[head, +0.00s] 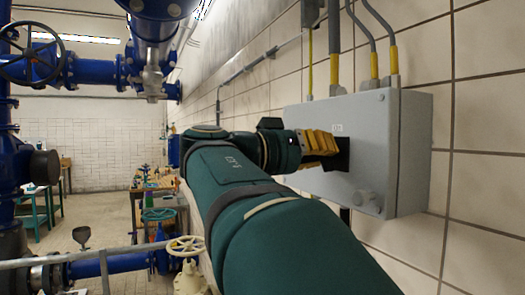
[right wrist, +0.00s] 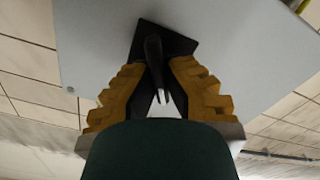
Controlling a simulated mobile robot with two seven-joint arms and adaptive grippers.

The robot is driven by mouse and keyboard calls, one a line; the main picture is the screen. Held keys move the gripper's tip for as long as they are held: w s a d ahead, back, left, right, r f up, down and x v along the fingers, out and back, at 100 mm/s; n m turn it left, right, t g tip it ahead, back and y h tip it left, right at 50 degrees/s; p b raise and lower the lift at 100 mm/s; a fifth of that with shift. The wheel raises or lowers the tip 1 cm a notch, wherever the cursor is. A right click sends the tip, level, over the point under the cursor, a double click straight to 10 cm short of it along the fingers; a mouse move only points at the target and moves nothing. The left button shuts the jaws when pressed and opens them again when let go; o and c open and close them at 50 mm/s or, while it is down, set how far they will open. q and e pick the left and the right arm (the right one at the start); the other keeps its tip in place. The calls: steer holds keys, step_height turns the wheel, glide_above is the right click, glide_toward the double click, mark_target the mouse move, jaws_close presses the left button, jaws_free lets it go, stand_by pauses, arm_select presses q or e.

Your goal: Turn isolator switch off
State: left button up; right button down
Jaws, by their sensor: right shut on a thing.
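The isolator switch (head: 343,158) is a black plate with a black handle on the front of a grey wall box (head: 372,130). In the head view my right gripper (head: 333,144), with yellow fingers, is at the switch and covers most of its handle. In the right wrist view the black handle (right wrist: 154,52) stands out from the tilted dark plate (right wrist: 180,42). The right gripper's fingertips (right wrist: 157,72) are on either side of the handle, shut on it. My left gripper is not in view.
Several conduits with yellow parts (head: 334,68) enter the box from above. A round fitting (head: 368,198) sits low on its front. Blue pipes (head: 95,70) and a cream valve handwheel (head: 186,245) are to the left. A workbench (head: 150,200) stands further back.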

steer(key=n, duration=0.2)
steer(key=shift+d+r+n, duration=0.1)
steer(key=shift+n, duration=0.3)
steer(key=n+p, duration=0.1)
steer(key=n, duration=0.1)
steer(key=shift+w+n, duration=0.1)
steer(key=shift+n, duration=0.3)
steer(key=n+p, duration=0.2)
steer(key=n, duration=0.3)
steer(key=shift+f+p, duration=0.2)
steer(key=shift+p, duration=0.1)
steer(key=shift+n, duration=0.4)
steer(key=c, duration=1)
jaws_free()
steer(key=shift+w+d+f, duration=0.1)
